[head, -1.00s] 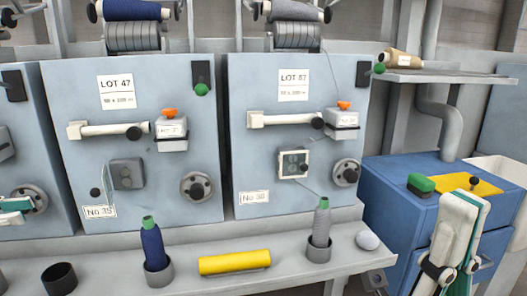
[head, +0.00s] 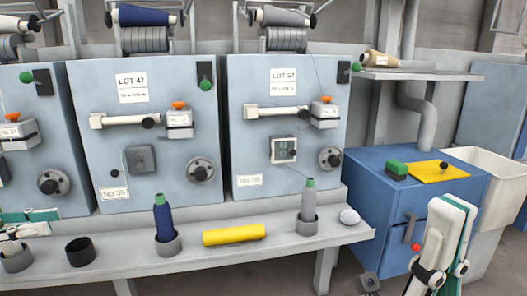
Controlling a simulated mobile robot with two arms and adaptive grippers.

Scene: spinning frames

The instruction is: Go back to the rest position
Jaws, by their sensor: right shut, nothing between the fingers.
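My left gripper (head: 14,240) is at the left edge, cut off by the frame, near a dark cup on the bench. Its white and green parts show, but its jaws are unclear. My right arm stands upright at the lower right, in front of the blue cabinet. My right gripper (head: 370,284) shows small and grey at the bottom edge, below the bench's right end. It is shut and empty.
The bench (head: 120,262) carries a blue bobbin (head: 163,217), a yellow roll (head: 234,235), a grey bobbin (head: 309,200), a white ball (head: 349,217) and an empty dark cup (head: 80,251). Machines stand behind. The blue cabinet (head: 375,205) and a white bin (head: 490,165) are at right.

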